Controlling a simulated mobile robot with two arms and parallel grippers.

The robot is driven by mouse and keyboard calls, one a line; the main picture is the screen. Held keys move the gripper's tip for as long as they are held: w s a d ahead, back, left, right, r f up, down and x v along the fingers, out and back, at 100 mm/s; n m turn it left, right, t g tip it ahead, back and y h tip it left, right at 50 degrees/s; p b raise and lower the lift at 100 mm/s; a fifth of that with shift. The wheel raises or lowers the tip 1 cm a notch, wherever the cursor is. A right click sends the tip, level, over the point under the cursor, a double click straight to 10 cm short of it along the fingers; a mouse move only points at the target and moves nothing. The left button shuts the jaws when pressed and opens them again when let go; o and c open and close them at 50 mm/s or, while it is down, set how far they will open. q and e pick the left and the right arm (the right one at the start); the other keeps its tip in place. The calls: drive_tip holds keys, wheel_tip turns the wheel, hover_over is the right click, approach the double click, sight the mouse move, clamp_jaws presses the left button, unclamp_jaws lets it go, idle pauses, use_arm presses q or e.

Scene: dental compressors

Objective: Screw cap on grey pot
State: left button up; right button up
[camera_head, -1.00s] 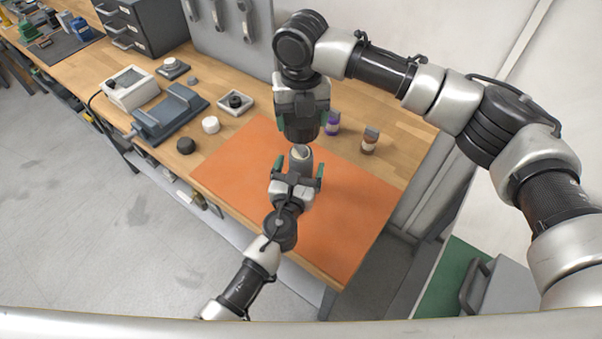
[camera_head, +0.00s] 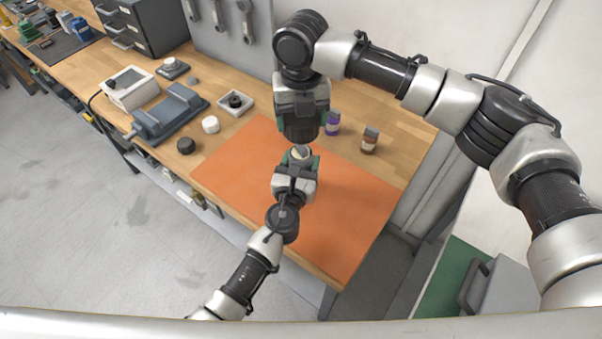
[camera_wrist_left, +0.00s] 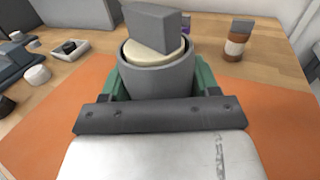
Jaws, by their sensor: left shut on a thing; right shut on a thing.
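The grey pot (camera_wrist_left: 158,75) stands upright between the green-padded jaws of my left gripper (camera_head: 300,160), above the orange mat. My left gripper is shut on it. A cream cap (camera_wrist_left: 155,52) with a grey block (camera_wrist_left: 152,27) on it sits tilted in the pot's mouth in the left wrist view. Some of its pale surface shows in the head view (camera_head: 301,152).
The orange mat (camera_head: 345,210) is otherwise clear. A brown bottle (camera_head: 369,142) and a purple bottle (camera_head: 332,124) stand behind it. A white cap (camera_head: 210,125), a black cap (camera_head: 186,145), a small tray (camera_head: 235,103) and a grey vise (camera_head: 170,112) lie to the left.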

sight(301, 146)
drive_tip(key=shift+f, duration=2.45)
use_arm(q)
drive_tip(key=shift+f, duration=0.1)
use_arm(e)
drive_tip(key=shift+f, duration=0.9)
use_arm(q)
drive_tip(key=shift+s+f, duration=0.1)
use_arm(e)
drive_tip(key=shift+f, duration=0.55)
